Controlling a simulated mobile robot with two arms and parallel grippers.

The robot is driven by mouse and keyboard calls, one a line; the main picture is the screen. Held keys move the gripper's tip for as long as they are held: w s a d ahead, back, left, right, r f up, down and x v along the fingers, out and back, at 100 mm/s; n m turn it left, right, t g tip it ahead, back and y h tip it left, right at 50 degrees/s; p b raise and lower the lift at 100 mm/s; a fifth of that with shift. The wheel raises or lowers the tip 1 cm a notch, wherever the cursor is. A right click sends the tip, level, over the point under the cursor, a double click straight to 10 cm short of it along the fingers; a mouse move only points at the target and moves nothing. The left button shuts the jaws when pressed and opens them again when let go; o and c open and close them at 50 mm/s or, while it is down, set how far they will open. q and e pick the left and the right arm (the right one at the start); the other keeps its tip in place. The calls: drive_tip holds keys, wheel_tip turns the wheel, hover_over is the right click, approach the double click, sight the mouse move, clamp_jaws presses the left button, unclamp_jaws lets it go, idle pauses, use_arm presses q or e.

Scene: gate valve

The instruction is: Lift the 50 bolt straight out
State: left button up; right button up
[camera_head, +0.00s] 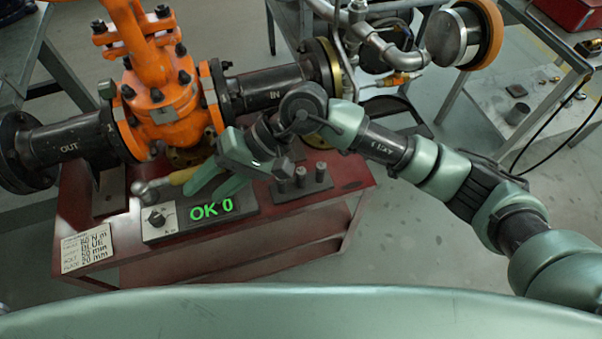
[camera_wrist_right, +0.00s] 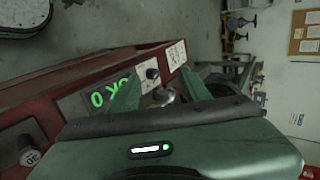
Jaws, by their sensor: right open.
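My right gripper (camera_head: 207,187) is over the tester box on the red bench, fingers pointing left. It is open, its two green fingers apart in the right wrist view (camera_wrist_right: 157,92). A tool with a yellow handle (camera_head: 181,177) and a metal head (camera_head: 146,190) lies by the fingertips; I cannot tell whether they touch it. Several short bolts stand in a dark block (camera_head: 318,189) to the right of the gripper. One bolt top (camera_wrist_right: 30,157) shows at the lower left of the wrist view, with a number that looks like 30 or 50. My left gripper is out of view.
The tester box (camera_head: 156,236) reads "OK 0". A written card (camera_head: 86,247) lies at the red bench's (camera_head: 110,276) left corner. An orange valve (camera_head: 158,105) with dark IN and OUT pipes stands behind. A grey table (camera_head: 480,118) is at right.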

drive_tip(key=w+d+f+n+t+h, duration=0.1)
drive_tip(key=w+d+f+n+h, duration=0.25)
drive_tip(key=d+f, duration=0.2)
drive_tip(key=n+t+h, duration=0.3)
drive_tip(key=h, duration=0.3)
hover_over(300, 170)
drive_tip(key=shift+s+d+f+m, duration=0.15)
drive_tip(key=shift+d+f, duration=0.05)
drive_tip(key=shift+f, duration=0.2)
drive_tip(key=shift+s+d+f+m, duration=0.1)
drive_tip(key=shift+s+d+f, duration=0.05)
drive_tip(key=shift+f, duration=0.2)
drive_tip(key=f, duration=0.2)
drive_tip(key=f+p, duration=0.1)
drive_tip(key=f, duration=0.3)
drive_tip(key=shift+w+a+f+p, duration=0.15)
drive_tip(key=shift+w+a+p, duration=0.1)
drive_tip(key=shift+a+p, duration=0.05)
drive_tip(key=shift+s+f, duration=0.1)
drive_tip(key=shift+f, duration=0.35)
drive_tip(key=shift+d+f, duration=0.15)
clamp_jaws()
